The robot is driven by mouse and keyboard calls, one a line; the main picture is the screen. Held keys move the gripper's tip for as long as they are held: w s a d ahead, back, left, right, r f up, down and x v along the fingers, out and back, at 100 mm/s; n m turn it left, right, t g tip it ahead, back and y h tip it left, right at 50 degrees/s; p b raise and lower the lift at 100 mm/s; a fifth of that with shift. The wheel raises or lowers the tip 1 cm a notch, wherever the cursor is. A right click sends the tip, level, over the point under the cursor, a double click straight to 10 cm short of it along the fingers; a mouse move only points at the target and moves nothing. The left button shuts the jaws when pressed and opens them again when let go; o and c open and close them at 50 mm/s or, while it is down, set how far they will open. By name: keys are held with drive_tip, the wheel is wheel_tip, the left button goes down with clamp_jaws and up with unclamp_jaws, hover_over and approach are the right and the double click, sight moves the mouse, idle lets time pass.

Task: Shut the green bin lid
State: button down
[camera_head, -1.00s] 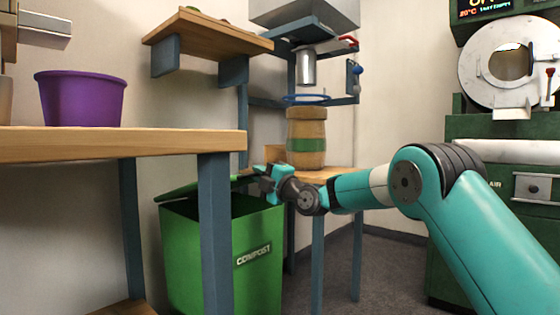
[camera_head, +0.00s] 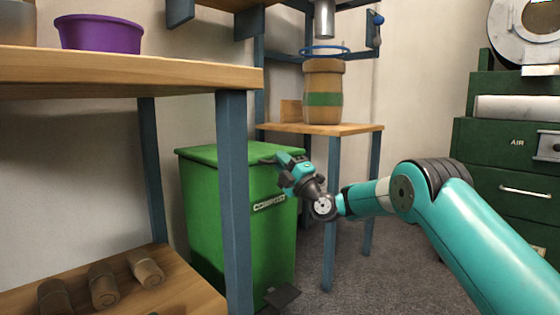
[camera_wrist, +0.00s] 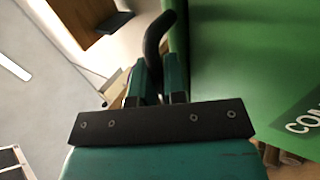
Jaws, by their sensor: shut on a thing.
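My gripper (camera_head: 280,161) is at the lid's front right edge. In the wrist view, my gripper (camera_wrist: 160,82) has its teal fingers shut on a dark curved handle (camera_wrist: 157,38), which looks like the lid's handle. The green bin front (camera_wrist: 250,70) fills the right of that view.
A wooden table (camera_head: 130,75) with a blue-grey leg (camera_head: 232,200) stands left, a purple tub (camera_head: 100,34) on it. A small stand (camera_head: 330,128) holds a barrel (camera_head: 323,90) behind my gripper. A black pedal (camera_head: 282,297) sits at the bin's foot. Green drawers stand right.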

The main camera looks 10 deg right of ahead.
drive_tip(key=shift+f, duration=0.5)
drive_tip(key=c, duration=1.5)
unclamp_jaws()
drive_tip(key=shift+r, duration=0.1)
wheel_tip(320, 180, up, 20)
drive_tip(key=p, duration=1.1)
drive_tip(key=shift+r, duration=0.1)
wheel_tip(320, 180, down, 15)
drive_tip(key=b, duration=0.8)
